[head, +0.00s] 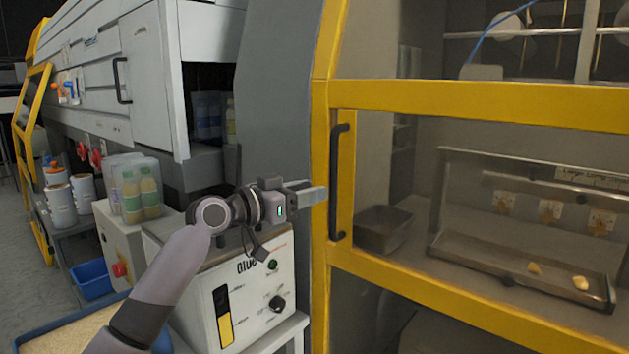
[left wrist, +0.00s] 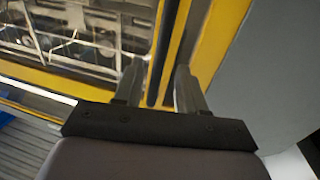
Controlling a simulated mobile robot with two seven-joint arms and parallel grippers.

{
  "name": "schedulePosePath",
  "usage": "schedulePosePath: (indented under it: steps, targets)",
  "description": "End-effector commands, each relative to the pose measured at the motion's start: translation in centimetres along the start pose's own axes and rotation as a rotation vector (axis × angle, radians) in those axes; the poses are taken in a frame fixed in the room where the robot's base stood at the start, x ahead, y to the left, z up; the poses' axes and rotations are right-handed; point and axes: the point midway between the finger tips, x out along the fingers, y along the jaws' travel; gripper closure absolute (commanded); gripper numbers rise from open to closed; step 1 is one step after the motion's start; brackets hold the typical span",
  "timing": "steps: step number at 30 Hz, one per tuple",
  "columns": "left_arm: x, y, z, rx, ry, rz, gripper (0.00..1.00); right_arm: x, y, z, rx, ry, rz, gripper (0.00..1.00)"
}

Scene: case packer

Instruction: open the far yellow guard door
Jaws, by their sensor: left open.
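A yellow-framed guard door (head: 480,98) with clear panels fills the right of the head view and looks closed. Its black vertical bar handle (head: 335,182) is on the left side of the frame. My left gripper (head: 316,193) is open, just left of the handle at about mid-height, pointing at it. In the left wrist view, the dark handle (left wrist: 168,50) runs up between the two open fingers (left wrist: 158,80); I cannot tell whether they touch it. My right gripper is not in view.
A white glue unit (head: 250,300) stands below my left arm. A blue-rimmed tray (head: 45,335) is at the lower left. Another yellow frame (head: 18,118) shows at the far left. A metal tray (head: 520,275) lies behind the door.

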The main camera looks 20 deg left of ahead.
Motion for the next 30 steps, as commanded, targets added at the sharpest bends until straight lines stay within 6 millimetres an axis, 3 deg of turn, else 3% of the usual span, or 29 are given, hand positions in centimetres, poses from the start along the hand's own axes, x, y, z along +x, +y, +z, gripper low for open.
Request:
schedulePosePath:
  steps: [5, 21, 30]
  targets:
    - [0.6, -0.1, -0.7, 0.002, 0.007, 0.005, 0.60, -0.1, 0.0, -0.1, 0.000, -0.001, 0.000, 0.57]
    - [6.3, 0.0, -0.7, 0.001, 0.006, 0.004, 0.60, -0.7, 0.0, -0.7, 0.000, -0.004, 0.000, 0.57]
    - [7.2, 0.0, -0.6, 0.003, 0.006, 0.003, 0.60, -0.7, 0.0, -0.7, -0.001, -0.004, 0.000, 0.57]
